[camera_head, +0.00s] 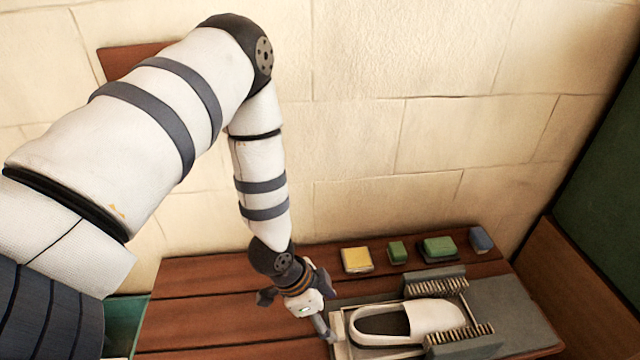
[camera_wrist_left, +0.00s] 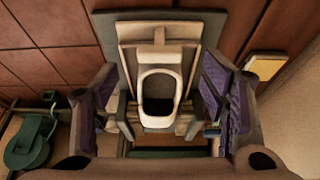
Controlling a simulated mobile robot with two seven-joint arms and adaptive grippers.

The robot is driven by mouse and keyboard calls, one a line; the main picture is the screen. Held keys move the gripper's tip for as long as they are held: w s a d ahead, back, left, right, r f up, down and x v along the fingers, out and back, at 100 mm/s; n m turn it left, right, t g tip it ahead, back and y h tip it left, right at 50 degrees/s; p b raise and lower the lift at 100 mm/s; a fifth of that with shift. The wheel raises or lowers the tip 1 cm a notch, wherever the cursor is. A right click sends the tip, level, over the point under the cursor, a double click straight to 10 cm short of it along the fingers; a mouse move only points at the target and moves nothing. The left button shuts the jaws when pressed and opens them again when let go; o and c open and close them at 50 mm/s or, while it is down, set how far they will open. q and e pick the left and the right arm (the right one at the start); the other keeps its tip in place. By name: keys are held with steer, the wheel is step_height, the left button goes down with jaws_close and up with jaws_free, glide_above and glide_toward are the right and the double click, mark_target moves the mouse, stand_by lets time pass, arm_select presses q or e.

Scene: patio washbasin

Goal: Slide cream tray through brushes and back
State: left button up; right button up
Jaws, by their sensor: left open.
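The cream tray (camera_head: 341,330) lies on a grey base on the wooden counter and carries a white slip-on shoe (camera_head: 436,316). The shoe's toe end is between two brushes, a rear brush (camera_head: 436,281) and a front brush (camera_head: 462,341), with bristles facing inward. My left gripper (camera_head: 304,314) is open, above and near the tray's left end. In the left wrist view, my left gripper (camera_wrist_left: 160,108) has its fingers spread on either side of the shoe (camera_wrist_left: 158,82) and tray (camera_wrist_left: 192,57). A small upright piece (camera_wrist_left: 159,37) stands at the tray's end. I see nothing held.
The wooden counter (camera_head: 210,300) is clear left of the base. A green round object (camera_wrist_left: 27,145) shows lower left in the wrist view.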

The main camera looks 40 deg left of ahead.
arm_select(q)
steer(key=v, duration=0.6)
steer(key=shift+s+f, duration=0.1)
steer(key=s+d+n+g+y+p, duration=0.1)
steer(key=s+d+n+g+p, duration=0.1)
steer(key=s, duration=1.1)
steer(key=s+d+n+g+y+p, duration=0.1)
steer(key=s+d+n+g+p, duration=0.2)
steer(key=s, duration=1.1)
steer(key=n+p, duration=0.1)
steer(key=n, duration=0.2)
steer(key=shift+s+g+y+p, duration=0.3)
steer(key=shift+g+y+p, duration=0.1)
arm_select(e)
steer(key=w+r+t, duration=0.2)
steer(key=w+r, duration=0.5)
steer(key=shift+r+t, duration=0.35)
steer(key=shift+t, duration=0.05)
